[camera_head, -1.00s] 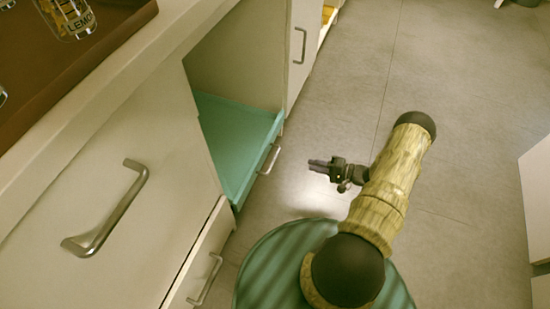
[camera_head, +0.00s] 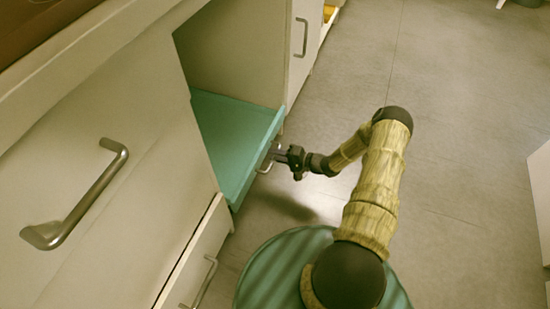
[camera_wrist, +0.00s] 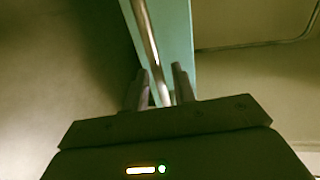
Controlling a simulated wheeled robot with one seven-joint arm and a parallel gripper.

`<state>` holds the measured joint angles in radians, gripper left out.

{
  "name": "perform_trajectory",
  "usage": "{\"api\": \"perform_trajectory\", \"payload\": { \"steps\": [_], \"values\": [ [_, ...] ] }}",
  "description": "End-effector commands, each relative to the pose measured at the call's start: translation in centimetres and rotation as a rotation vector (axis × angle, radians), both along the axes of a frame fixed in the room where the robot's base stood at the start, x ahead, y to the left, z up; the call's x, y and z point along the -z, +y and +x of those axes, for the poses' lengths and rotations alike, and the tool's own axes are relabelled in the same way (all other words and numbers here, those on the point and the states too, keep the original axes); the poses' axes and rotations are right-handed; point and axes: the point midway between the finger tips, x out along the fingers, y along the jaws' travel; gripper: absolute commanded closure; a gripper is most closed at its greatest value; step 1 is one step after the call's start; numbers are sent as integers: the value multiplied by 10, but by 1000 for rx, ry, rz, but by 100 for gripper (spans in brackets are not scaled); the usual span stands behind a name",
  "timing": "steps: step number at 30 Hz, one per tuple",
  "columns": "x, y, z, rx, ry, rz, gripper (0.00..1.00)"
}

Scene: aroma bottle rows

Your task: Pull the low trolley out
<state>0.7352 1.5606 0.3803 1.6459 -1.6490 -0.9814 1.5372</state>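The low trolley (camera_head: 228,125) is a teal tray with a raised rim, set in an open bay of the cabinet. Its metal bar handle (camera_head: 266,163) is on its front face and also shows in the wrist view (camera_wrist: 147,35). My gripper (camera_head: 277,155) is at this handle. In the wrist view my gripper (camera_wrist: 160,84) has its two fingers apart, one on each side of the bar. A gap shows around the bar, so the fingers look open around it. The trolley's far inside is hidden by the cabinet.
A cabinet door with a handle (camera_head: 83,197) stands left, with a lower drawer (camera_head: 199,262) below it. Another door (camera_head: 301,45) is beyond the bay. Grey floor (camera_head: 460,130) is clear to the right. A pale furniture edge (camera_head: 541,195) is at the far right.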

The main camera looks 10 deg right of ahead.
Motion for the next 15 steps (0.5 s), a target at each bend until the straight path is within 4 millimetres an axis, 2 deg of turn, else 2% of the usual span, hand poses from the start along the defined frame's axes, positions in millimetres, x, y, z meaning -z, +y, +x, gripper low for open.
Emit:
{"api": "perform_trajectory", "payload": {
  "steps": [10,11,15],
  "values": [
    [1,5,4,0,1,-1,74],
    [1,5,4,0,1,-1,76],
    [1,5,4,0,1,-1,100]
  ]
}}
